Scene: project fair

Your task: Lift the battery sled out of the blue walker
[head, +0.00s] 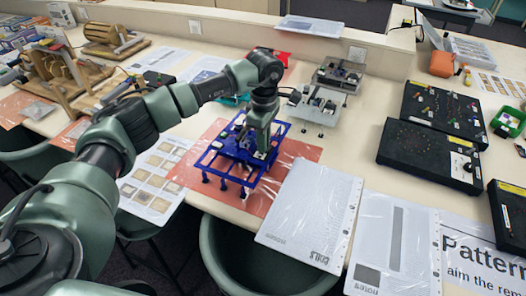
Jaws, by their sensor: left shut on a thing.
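The blue walker (238,166), an open frame on several short legs, stands on an orange-red mat (212,192) on the table. My left arm reaches in from the left, and my left gripper (262,150) points down into the top of the walker. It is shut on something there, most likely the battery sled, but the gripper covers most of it. I cannot tell whether the held thing is clear of the frame. My right gripper is not in view.
White plastic-covered folders (312,214) lie right of the mat, with a sheet of pictured squares (156,180) at its left. A grey-white walker-like device (314,104) stands behind. Black panels (430,154) are at right. Wooden machines (58,75) are at far left.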

